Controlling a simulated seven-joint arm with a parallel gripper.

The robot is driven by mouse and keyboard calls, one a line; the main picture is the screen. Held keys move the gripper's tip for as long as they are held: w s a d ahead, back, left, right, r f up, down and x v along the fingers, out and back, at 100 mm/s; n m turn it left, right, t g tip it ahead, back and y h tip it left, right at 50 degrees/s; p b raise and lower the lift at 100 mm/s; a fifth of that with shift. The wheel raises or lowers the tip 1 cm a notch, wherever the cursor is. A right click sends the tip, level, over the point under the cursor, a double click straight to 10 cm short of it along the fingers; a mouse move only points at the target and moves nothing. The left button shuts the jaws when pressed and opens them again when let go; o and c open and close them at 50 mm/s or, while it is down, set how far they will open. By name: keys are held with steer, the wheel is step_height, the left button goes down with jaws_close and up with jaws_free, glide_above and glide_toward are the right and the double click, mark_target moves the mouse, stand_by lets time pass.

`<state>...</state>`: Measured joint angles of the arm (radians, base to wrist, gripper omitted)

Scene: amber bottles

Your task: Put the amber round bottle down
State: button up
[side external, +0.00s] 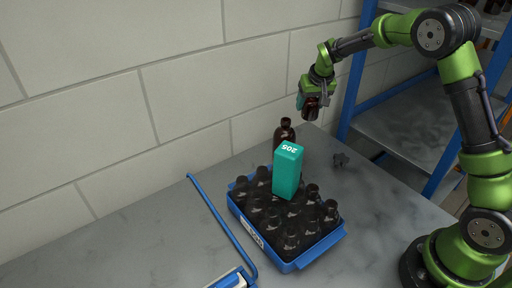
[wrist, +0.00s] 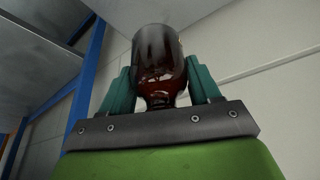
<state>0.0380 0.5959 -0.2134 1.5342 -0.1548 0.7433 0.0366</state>
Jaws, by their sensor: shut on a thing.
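My gripper (side external: 304,102) is at the upper right in the side external view, above the back of the table. It is shut on an amber round bottle (side external: 312,107), which it holds in the air, clear of the table. In the wrist view the amber bottle (wrist: 158,62) sits between my two teal fingers (wrist: 160,84). Its rounded body points away from the palm and its narrower neck is close to the palm. Another amber bottle (side external: 284,133) stands upright on the table behind the teal box, its lower part hidden.
A blue crate (side external: 318,256) holds several dark bottles. A blue bar (side external: 222,222) lies left of the crate. A blue-framed shelf (side external: 400,130) stands at the right. The table's left side is bare.

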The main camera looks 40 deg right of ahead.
step_height(320, 180, up, 13)
steer(key=shift+f, duration=0.1)
steer(key=a+n+y, duration=0.1)
steer(key=a+n, duration=0.3)
steer(key=a, duration=1.8)
steer(key=shift+w+n+y, duration=0.3)
steer(key=shift+n+y, duration=0.1)
steer(key=s+a+n, duration=0.1)
steer(key=s+a, duration=0.1)
steer(key=a, duration=0.3)
steer(key=s+a+n+y, duration=0.1)
steer(key=s+a, duration=0.1)
steer(key=a, duration=0.4)
steer(key=s+a+n, duration=0.1)
steer(key=s+a, duration=0.1)
steer(key=a, duration=0.3)
steer(key=shift+a+r+n+y, duration=0.2)
steer(key=shift+a+n+y, duration=0.1)
steer(key=shift+a+n, duration=0.1)
steer(key=shift+c, duration=0.6)
steer(key=s+a+n+y, duration=0.1)
steer(key=s+a+n, duration=0.2)
steer(key=s+a, duration=0.7)
steer(key=shift+m+h, duration=0.3)
steer(key=f, duration=0.7)
steer(key=a+f, duration=0.1)
steer(key=f, duration=0.6)
steer(key=w+f, duration=0.1)
steer(key=f, duration=0.6)
steer(key=shift+a, duration=0.3)
